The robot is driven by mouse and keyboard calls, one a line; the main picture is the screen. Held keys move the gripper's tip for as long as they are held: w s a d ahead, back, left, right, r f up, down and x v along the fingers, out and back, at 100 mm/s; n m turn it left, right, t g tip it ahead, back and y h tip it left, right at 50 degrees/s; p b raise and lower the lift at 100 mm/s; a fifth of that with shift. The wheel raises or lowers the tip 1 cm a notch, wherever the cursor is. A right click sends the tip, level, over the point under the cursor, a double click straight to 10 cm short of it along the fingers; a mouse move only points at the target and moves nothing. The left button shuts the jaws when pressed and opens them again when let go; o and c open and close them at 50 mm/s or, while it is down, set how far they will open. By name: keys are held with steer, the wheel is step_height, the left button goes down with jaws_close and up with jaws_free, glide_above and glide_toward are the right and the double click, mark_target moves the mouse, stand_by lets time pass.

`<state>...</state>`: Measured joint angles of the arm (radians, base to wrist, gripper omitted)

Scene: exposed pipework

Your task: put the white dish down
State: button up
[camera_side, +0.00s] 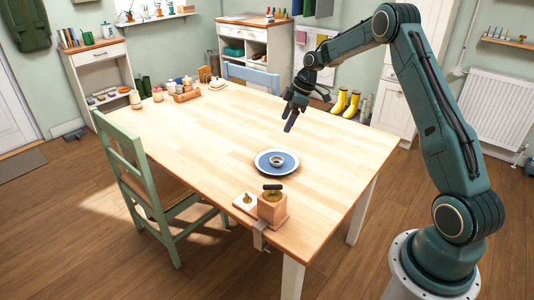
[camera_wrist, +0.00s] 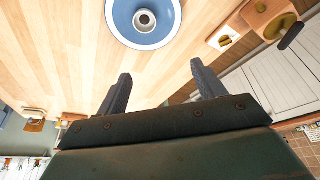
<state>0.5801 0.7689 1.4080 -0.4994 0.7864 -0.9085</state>
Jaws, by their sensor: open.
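A small pale dish (camera_side: 277,160), which looks like the white dish, sits upright in the middle of a blue plate with a white rim (camera_side: 262,164) on the wooden table. In the wrist view the dish (camera_wrist: 145,20) appears at the top, centred on the plate (camera_wrist: 120,18), and its inside looks dark. My gripper (camera_side: 291,119) is in the air above the table, behind the plate in the side view and apart from it. In the wrist view my gripper (camera_wrist: 160,68) has its two fingers spread wide, with nothing between them.
A wooden block with a dark knob (camera_side: 272,208) stands at the table's front corner, beside a small board with a pale item (camera_side: 246,202). Jars and a wooden tray (camera_side: 186,95) stand at the far left end. A green chair (camera_side: 150,185) is at the left. The table's middle is clear.

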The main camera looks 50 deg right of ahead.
steer(key=s+a+r+m+h, duration=0.1)
steer(key=s+a+r+m, duration=0.1)
steer(key=s+a+r, duration=0.55)
steer(key=s+a+r+m+h, duration=0.1)
steer(key=s+a+r+m, duration=0.1)
steer(key=s+a+r, duration=0.5)
steer(key=s+a+r+m+t, duration=0.1)
steer(key=s+a, duration=0.3)
steer(key=s, duration=0.6)
steer(key=s+a+r+m+t, duration=0.1)
steer(key=s+a+r+m, duration=0.1)
steer(key=s, duration=0.8)
steer(key=shift+s+a+r+m+h, duration=0.25)
steer(key=shift+a+m, duration=0.35)
steer(key=shift+a, duration=0.6)
steer(key=shift+w+f, duration=0.1)
steer(key=shift+w, duration=0.05)
